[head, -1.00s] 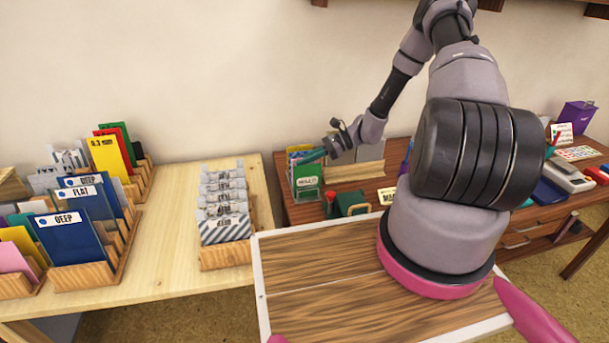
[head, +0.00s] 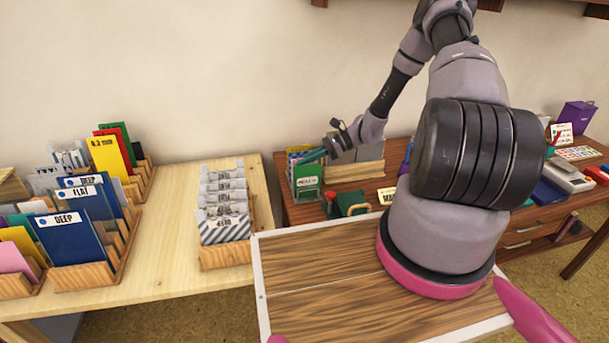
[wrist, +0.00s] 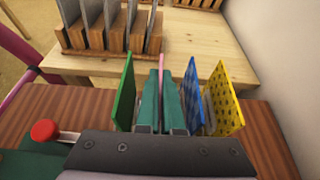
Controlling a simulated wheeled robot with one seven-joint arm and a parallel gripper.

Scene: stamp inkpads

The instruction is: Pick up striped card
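My gripper (head: 312,156) is at the card holder (head: 330,172) on the brown desk. In the wrist view its teal fingers (wrist: 161,95) are close together, one on each side of a thin pink card edge (wrist: 161,63). The card's face is edge-on, so I cannot tell whether it is striped. I cannot tell whether the fingers press on it. A green card (wrist: 124,92) stands left of the fingers. A blue checkered card (wrist: 193,92) and a yellow dotted card (wrist: 228,97) stand right. Grey-and-white diagonally striped packets (head: 226,229) stand in a rack on the light table.
The light wooden table (head: 180,225) holds wooden racks of coloured folders (head: 75,235) at left. A red-knobbed green object (head: 350,203) stands in front of the card holder. The wall is close behind. My wooden tray top (head: 330,265) is bare at left.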

